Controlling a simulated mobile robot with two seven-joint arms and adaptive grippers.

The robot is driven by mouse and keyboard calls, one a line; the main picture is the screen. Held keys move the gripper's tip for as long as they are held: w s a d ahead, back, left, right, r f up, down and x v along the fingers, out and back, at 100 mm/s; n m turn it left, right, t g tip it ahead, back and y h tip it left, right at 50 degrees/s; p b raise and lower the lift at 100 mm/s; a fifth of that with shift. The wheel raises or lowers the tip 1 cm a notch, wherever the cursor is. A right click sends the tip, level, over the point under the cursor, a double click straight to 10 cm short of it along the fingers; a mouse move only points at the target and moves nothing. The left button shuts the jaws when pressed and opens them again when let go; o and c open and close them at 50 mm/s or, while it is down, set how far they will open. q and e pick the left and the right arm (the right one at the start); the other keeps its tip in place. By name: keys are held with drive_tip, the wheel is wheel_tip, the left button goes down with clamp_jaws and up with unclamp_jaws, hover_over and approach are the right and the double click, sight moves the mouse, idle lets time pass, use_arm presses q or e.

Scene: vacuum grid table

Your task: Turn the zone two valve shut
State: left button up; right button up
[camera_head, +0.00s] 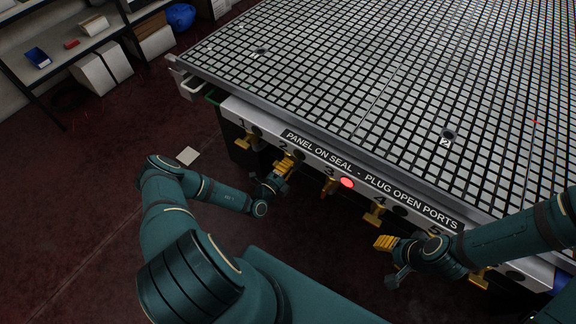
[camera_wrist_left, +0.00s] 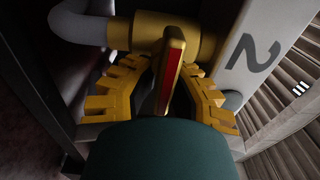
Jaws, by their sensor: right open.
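The zone two valve (camera_wrist_left: 150,32) is a yellow fitting under the number 2 on the table's front panel. Its yellow lever with a red strip (camera_wrist_left: 173,68) stands in the middle of the left wrist view, crossways to the yellow body. My left gripper (camera_head: 285,163) is at this valve, its yellow fingers on either side of the lever and closed in on it. In the head view the gripper hides most of the valve. My right gripper (camera_head: 387,243) is open and empty, in front of the panel between valves four and five.
The grid table (camera_head: 330,75) fills the right. Valves one (camera_head: 246,141), three (camera_head: 330,186) and four (camera_head: 375,213) line its front panel, with a lit red lamp (camera_head: 347,183) by three. Shelves (camera_head: 60,45) stand far left. The floor (camera_head: 90,190) between is mostly clear.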

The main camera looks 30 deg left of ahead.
use_arm(q)
drive_tip(key=o, duration=0.4)
drive_tip(key=shift+s, duration=0.1)
drive_tip(key=s+a, duration=0.1)
drive_tip(key=s, duration=1.1)
drive_tip(key=shift+w, duration=0.1)
